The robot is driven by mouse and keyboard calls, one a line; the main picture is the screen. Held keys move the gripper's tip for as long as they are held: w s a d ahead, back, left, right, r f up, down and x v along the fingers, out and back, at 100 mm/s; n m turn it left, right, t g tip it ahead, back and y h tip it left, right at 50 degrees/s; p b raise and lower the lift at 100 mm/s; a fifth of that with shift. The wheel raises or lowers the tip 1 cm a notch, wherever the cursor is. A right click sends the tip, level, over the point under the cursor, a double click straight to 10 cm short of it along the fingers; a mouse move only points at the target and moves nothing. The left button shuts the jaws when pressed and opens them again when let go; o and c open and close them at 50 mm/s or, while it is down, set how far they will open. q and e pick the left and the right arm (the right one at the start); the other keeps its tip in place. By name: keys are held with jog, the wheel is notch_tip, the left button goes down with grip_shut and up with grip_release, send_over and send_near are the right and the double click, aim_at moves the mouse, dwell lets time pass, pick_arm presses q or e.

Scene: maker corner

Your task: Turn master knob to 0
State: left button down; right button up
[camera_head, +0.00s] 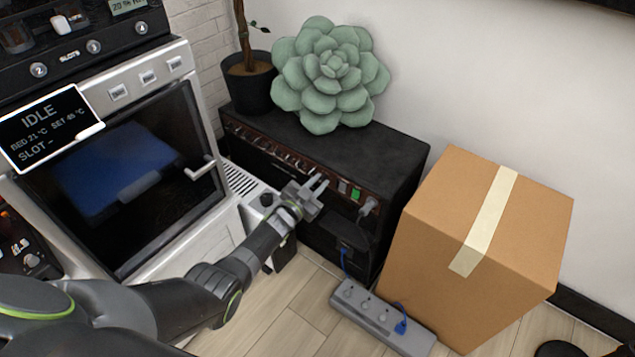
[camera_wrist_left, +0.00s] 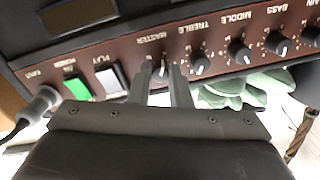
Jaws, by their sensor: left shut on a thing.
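The black amplifier (camera_head: 395,165) stands against the wall with a brown control panel along its front top edge. In the left wrist view the panel (camera_wrist_left: 115,52) appears upside down. The master knob (camera_wrist_left: 159,73), under its MASTER label, sits between the fingertips of my left gripper (camera_wrist_left: 161,72), which is shut on it. The fingers hide part of the knob, and I cannot read its setting. In the head view my left gripper (camera_head: 318,184) reaches the panel from the front. My right gripper is not in view.
Treble (camera_wrist_left: 199,64), middle (camera_wrist_left: 240,52) and bass (camera_wrist_left: 277,44) knobs sit beside the master knob. A green lit switch (camera_wrist_left: 77,87) is on its other side. A cardboard box (camera_head: 440,225) stands right of the amplifier; a power strip (camera_head: 378,318) lies on the floor.

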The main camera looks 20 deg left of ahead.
aim_at(321, 180)
pick_arm(q)
jog(key=shift+f+n, duration=0.1)
jog(key=shift+n, duration=0.2)
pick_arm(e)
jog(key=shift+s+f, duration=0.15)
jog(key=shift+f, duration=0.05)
pick_arm(q)
jog(key=c, duration=1.3)
grip_release()
jog(key=shift+c, duration=0.2)
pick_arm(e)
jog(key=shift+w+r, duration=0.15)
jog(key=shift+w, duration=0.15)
pick_arm(q)
jog(key=shift+s, duration=0.15)
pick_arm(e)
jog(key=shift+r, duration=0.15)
